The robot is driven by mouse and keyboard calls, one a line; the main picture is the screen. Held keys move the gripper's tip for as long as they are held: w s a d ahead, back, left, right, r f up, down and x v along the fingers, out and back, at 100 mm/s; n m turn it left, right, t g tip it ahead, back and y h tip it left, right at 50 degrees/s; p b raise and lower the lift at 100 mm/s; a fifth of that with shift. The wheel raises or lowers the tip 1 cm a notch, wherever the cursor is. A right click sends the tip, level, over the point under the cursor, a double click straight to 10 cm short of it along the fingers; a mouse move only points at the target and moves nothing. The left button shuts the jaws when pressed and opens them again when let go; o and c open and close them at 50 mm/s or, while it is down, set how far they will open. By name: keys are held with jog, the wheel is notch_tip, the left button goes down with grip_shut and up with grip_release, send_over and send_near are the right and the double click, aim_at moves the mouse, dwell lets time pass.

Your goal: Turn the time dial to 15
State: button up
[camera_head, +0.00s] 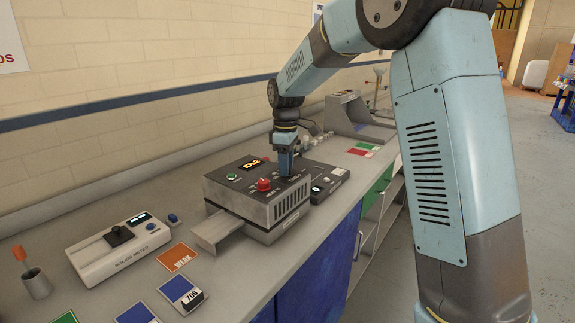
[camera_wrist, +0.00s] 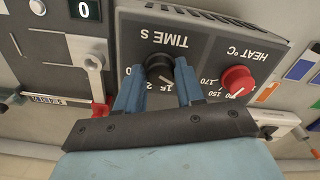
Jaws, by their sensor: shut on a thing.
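The stenter dryer (camera_head: 243,205) is a grey box with a dark sloped top panel on the bench, its display reading IDLE. In the wrist view its panel (camera_wrist: 205,50) carries the labels TIME S and HEAT °C. The black time dial (camera_wrist: 159,67) sits between the two blue fingers of my gripper (camera_wrist: 159,90), which is shut on it. Scale marks, including what looks like 15, show just below the dial between the fingers. In the head view my gripper (camera_head: 284,165) reaches down onto the panel and hides the time dial.
The red heat dial (camera_wrist: 237,80) is close beside the time dial; it also shows in the head view (camera_head: 264,184). A tray (camera_head: 218,230) sticks out from the dryer's front. A grey meter (camera_head: 120,245) and coloured cards (camera_head: 177,257) lie left on the bench.

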jog(key=m, duration=0.4)
jog(key=shift+m, duration=2.1)
jog(key=o, duration=1)
notch_tip(320, 180, up, 14)
jog(key=shift+f, duration=0.15)
